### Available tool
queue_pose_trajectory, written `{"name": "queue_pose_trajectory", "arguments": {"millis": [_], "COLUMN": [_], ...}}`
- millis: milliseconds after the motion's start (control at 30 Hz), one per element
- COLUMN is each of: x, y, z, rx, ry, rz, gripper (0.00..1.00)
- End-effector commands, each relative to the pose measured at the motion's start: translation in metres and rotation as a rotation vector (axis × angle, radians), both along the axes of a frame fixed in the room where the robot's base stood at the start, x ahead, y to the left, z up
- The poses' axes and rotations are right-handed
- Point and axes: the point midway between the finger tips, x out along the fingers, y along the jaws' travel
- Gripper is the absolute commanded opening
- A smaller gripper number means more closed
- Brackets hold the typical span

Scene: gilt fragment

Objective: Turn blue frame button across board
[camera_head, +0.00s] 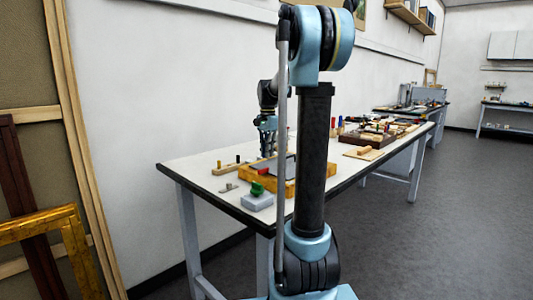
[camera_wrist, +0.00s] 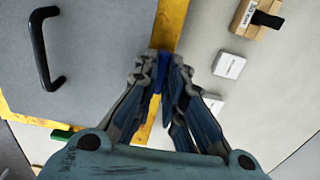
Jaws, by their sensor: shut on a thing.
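The blue frame button (camera_wrist: 159,64) shows as a small blue piece between my fingertips in the wrist view, at the gilt frame's edge. My gripper (camera_wrist: 164,66) is shut on it, and the fingers hide much of it. The gilt frame (camera_wrist: 169,22) runs as a yellow strip beside a grey board (camera_wrist: 95,60). The board carries a black handle (camera_wrist: 42,45). In the head view my gripper (camera_head: 267,136) is over the far side of the frame, partly behind my own arm; the button cannot be made out there.
A wooden block with a black part (camera_wrist: 257,17) and white labelled tiles (camera_wrist: 229,65) lie right of the frame in the wrist view. A red piece (camera_head: 264,171) is on the frame.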

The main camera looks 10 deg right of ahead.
Motion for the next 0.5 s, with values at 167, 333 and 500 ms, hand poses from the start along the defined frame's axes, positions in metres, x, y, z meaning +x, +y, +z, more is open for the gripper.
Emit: {"name": "queue_pose_trajectory", "arguments": {"millis": [167, 333, 500], "x": [0.0005, 0.0006, 0.0006], "y": [0.0006, 0.0009, 0.0011], "z": [0.0004, 0.0004, 0.0005], "rx": [0.001, 0.001, 0.002], "ry": [-0.001, -0.002, -0.002], "rz": [0.026, 0.099, 0.225], "gripper": [0.0, 0.0, 0.0]}}
